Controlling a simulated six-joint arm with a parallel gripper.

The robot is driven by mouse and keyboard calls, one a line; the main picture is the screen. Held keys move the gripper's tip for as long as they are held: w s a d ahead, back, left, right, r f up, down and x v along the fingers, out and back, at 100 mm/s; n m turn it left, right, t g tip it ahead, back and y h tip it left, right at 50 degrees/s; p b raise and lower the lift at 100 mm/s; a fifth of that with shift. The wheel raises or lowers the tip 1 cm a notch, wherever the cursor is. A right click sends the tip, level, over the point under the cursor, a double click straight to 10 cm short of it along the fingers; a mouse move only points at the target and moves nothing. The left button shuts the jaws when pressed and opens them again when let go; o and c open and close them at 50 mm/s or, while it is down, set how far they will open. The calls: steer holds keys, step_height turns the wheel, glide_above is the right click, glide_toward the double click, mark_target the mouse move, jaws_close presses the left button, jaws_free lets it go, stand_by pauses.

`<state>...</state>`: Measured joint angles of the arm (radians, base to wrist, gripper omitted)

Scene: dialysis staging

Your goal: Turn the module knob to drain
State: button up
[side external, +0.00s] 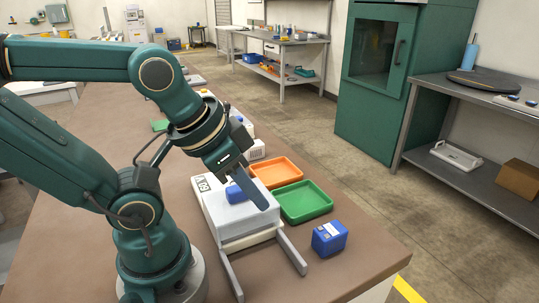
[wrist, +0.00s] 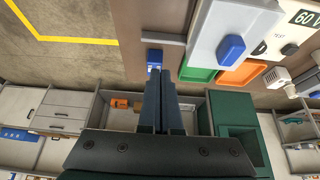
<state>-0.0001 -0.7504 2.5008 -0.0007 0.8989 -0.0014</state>
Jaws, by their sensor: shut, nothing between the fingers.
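The module is a white and pale grey box (side external: 232,217) on the brown bench. It also shows at the upper right in the wrist view (wrist: 213,25). A blue knob (wrist: 231,47) stands out from its pale face; in the side external view the knob (side external: 235,194) is partly behind my fingers. A small black knob (wrist: 289,49) sits beside the "60 V" marking. My gripper (side external: 264,206) is shut and empty. In the wrist view its fingertips (wrist: 164,74) are left of the blue knob, apart from it. I cannot read a drain mark.
An orange tray (side external: 276,172) and a green tray (side external: 304,202) lie beside the module. A blue box (side external: 329,239) stands near the bench edge. Two grey bars (side external: 292,253) stick out from the module's front. White items stand behind it.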

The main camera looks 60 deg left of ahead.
steer(key=o, duration=0.5)
steer(key=shift+r, duration=0.1)
steer(key=o, duration=0.5)
steer(key=shift+r, duration=0.25)
steer(key=shift+o, duration=0.2)
step_height(320, 180, up, 4)
steer(key=shift+r, duration=0.15)
steer(key=w+a+n+g, duration=0.2)
steer(key=a+n+g, duration=0.1)
steer(key=a+n, duration=0.9)
steer(key=w+a+n+g, duration=0.25)
steer(key=a+n, duration=0.65)
steer(key=n, duration=0.6)
steer(key=f, duration=1.1)
steer(key=shift+s+d, duration=0.2)
steer(key=shift+d, duration=0.05)
steer(key=shift+f, duration=2.85)
